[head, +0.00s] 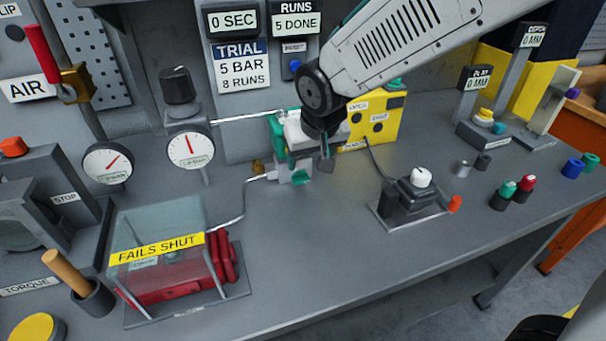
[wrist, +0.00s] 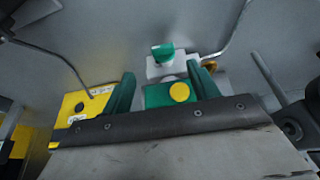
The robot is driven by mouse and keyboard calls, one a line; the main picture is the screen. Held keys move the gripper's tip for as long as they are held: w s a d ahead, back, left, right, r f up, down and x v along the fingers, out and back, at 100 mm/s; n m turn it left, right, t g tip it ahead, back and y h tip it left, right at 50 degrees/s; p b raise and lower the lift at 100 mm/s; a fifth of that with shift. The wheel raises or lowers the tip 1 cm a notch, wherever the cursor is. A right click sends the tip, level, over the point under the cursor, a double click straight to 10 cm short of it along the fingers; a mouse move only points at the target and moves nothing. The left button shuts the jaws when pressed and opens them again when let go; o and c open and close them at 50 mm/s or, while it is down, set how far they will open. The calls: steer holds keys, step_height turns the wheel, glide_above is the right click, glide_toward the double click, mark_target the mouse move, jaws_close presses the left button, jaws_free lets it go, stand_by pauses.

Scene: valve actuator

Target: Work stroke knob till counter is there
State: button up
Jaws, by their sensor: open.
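The runs counter (head: 296,22) on the back panel of the head view reads 5 DONE. The trial sign (head: 242,66) below reads 5 BAR, 8 RUNS. A white knob (head: 421,177) tops a dark pedestal on the right half of the bench; I cannot read a label that marks it as the stroke knob. My gripper (wrist: 161,70) is open, its green fingers apart. In the wrist view, a green block with a yellow disc (wrist: 179,92) shows between them; contact cannot be told. In the head view my arm partly hides the green actuator (head: 303,181).
The yellow box (head: 380,120) stands right behind my gripper. A clear guard marked FAILS SHUT (head: 158,248) stands front left. Gauges (head: 190,147) and a red-handled air lever (head: 42,55) are at the left. Small coloured caps (head: 508,190) stand at right. The front middle bench is clear.

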mark_target(302, 179)
steer(key=x, duration=0.8)
steer(key=shift+w+a, duration=0.1)
steer(key=shift+a, duration=0.15)
steer(key=c, duration=1)
